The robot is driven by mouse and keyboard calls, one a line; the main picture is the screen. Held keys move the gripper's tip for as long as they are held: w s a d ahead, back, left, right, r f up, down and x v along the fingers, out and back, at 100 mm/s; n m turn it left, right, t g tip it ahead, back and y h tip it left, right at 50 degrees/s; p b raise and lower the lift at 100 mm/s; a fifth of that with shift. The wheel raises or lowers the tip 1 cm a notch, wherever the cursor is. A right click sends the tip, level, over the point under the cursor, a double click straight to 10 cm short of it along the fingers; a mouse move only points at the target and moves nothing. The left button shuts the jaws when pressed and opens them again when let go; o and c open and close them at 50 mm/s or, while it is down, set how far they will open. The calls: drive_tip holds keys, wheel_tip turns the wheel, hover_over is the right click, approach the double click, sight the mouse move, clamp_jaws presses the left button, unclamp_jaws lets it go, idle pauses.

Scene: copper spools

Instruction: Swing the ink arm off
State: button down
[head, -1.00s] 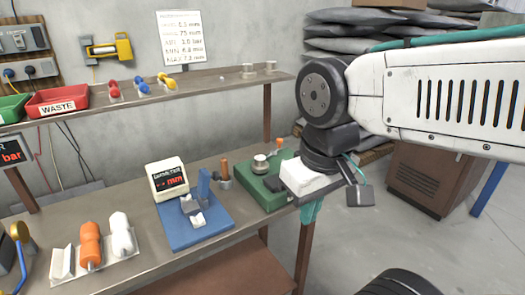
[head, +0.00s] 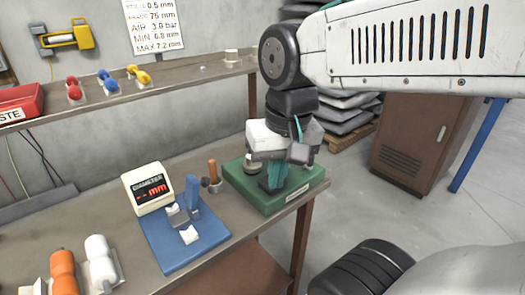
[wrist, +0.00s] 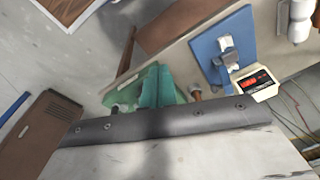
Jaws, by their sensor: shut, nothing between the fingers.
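The green base (head: 300,197) stands on the right end of the bench, with a pale label on its front. A silver cup (head: 253,162) sits at its back left. My gripper (head: 272,184) is over the base, its teal fingers shut and empty, pointing down close to the dark part on top. I cannot tell whether they touch it. The ink arm with its orange knob is not clearly seen; my gripper and wrist hide that part. In the wrist view the teal fingers (wrist: 157,92) overlap the green base (wrist: 120,95).
A blue gauge stand (head: 187,248) with a white diameter display (head: 148,186) stands left of the base. A wooden-handled tool (head: 213,172) is between them. A shelf (head: 110,100) runs along the wall behind. A brown cabinet (head: 415,145) stands on the floor to the right.

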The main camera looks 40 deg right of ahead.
drive_tip(key=w+d+f+m, duration=0.1)
drive_tip(key=w+d+m, duration=0.8)
drive_tip(key=m, duration=0.4)
drive_tip(key=w+d+f+m+t+y, duration=0.1)
drive_tip(key=w+d+f+m, duration=0.1)
drive_tip(key=w+d+m, duration=0.7)
drive_tip(key=m, duration=0.5)
drive_tip(key=shift+w+f+t, duration=0.15)
drive_tip(key=shift+f+t, duration=0.15)
drive_tip(key=shift+d, duration=0.1)
drive_tip(key=x, duration=0.9)
drive_tip(key=shift+f, duration=0.25)
drive_tip(key=w, duration=0.1)
drive_tip(key=w+a, duration=0.1)
drive_tip(key=w+f, duration=0.1)
drive_tip(key=shift+a, duration=0.25)
drive_tip(key=shift+w+a+f, duration=0.1)
drive_tip(key=shift+w+a, duration=0.1)
drive_tip(key=shift+w, duration=0.25)
